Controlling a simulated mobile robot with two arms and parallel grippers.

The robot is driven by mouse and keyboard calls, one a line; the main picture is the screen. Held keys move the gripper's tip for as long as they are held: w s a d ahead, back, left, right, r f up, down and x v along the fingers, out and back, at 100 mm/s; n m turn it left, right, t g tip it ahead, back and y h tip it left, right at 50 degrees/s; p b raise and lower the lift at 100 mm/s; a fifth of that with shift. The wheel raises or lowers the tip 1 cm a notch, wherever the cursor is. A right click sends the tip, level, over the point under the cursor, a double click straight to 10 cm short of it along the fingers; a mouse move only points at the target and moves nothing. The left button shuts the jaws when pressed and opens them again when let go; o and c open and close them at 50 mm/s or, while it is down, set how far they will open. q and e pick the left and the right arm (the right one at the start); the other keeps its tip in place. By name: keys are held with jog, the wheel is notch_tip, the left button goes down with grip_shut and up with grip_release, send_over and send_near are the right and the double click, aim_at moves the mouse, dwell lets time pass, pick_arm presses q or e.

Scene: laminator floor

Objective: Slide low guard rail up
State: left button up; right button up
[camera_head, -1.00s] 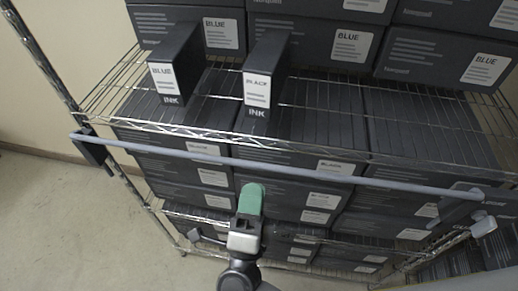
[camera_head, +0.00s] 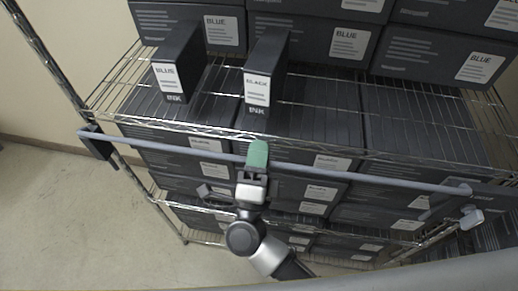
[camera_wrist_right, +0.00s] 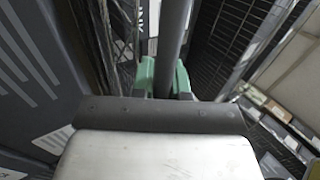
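The low guard rail (camera_head: 350,176) is a thin grey bar across the front of the wire rack, just below the shelf edge. It has a dark bracket (camera_head: 98,144) at its left end and a bracket (camera_head: 470,214) at its right end. My right gripper (camera_head: 257,155), with green fingertips, is at the rail left of its middle. In the right wrist view the rail (camera_wrist_right: 174,35) runs between the two green fingers (camera_wrist_right: 164,78), one on each side. Whether they press on it is unclear. My left gripper is out of view.
Dark cartons (camera_head: 320,190) fill the levels below, close behind the rail. Open floor (camera_head: 60,220) lies at the left.

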grip_shut()
notch_tip(320, 180, up, 9)
jog(key=p, duration=0.5)
jog(key=shift+f+p, duration=0.15)
jog(key=shift+p, duration=0.25)
jog(key=shift+o, duration=1.8)
grip_release()
jog(key=shift+o, duration=1.2)
jog(key=shift+f, duration=0.1)
